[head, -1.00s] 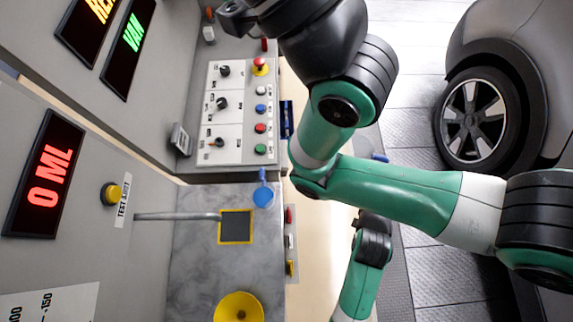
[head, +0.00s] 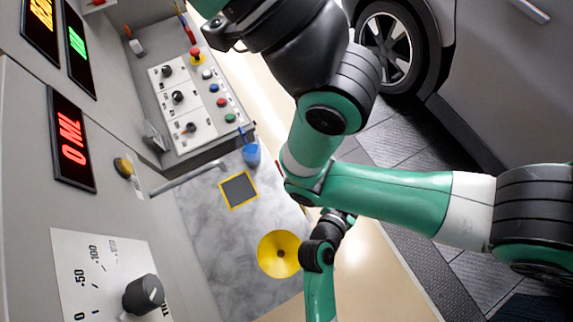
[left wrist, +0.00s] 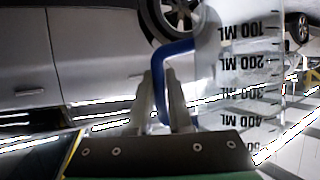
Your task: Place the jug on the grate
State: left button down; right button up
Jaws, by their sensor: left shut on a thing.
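The jug (left wrist: 240,70) is clear with black ML marks and a blue handle (left wrist: 168,50). It fills the right of the left wrist view, inverted there like the car, so it looks about upright. My left gripper (left wrist: 161,88) is shut on the handle. In the head view the left arm comes up from the bottom; its gripper and the jug are hidden behind my other arm. The grate (head: 238,190) is a dark, yellow-edged square on the grey counter, with nothing seen on it. My right gripper (head: 220,40) is at the upper left, jaws unclear.
A metal spout (head: 190,178) ends near the grate. A small blue cup-like thing (head: 251,155) and a yellow funnel (head: 280,240) are on the counter (head: 215,235). A button panel (head: 190,105), a 0 ML display (head: 70,142) and a dial (head: 143,294) line the station. A car (head: 500,85) stands beyond.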

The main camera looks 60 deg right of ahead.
pick_arm(q)
jog(key=w+a+f+n+t+y+b, duration=0.1)
jog(key=w+a+f+n+t, duration=0.25)
jog(key=w+a, duration=0.75)
jog(key=w+a+f+n+t+b, duration=0.1)
jog(key=w+a+f+n+t, duration=0.3)
jog(key=w+a, duration=0.7)
jog(key=shift+m, duration=0.75)
jog(key=d+b, duration=0.1)
jog(key=b, duration=0.1)
jog(key=d+f+b, duration=0.1)
jog(key=b, duration=0.2)
jog(key=d+b, duration=0.1)
jog(key=b, duration=0.2)
jog(key=shift+w+d+f, duration=0.1)
jog(key=shift+d+f, duration=0.3)
jog(key=d+b, duration=0.1)
jog(key=w+d+b, duration=0.1)
jog(key=d, duration=0.1)
jog(key=w+d+b, duration=0.1)
jog(key=b, duration=0.1)
jog(key=shift+d+r, duration=0.15)
jog(key=shift+d, duration=0.2)
jog(key=shift+b+x, duration=1.35)
jog(key=shift+x, duration=2.05)
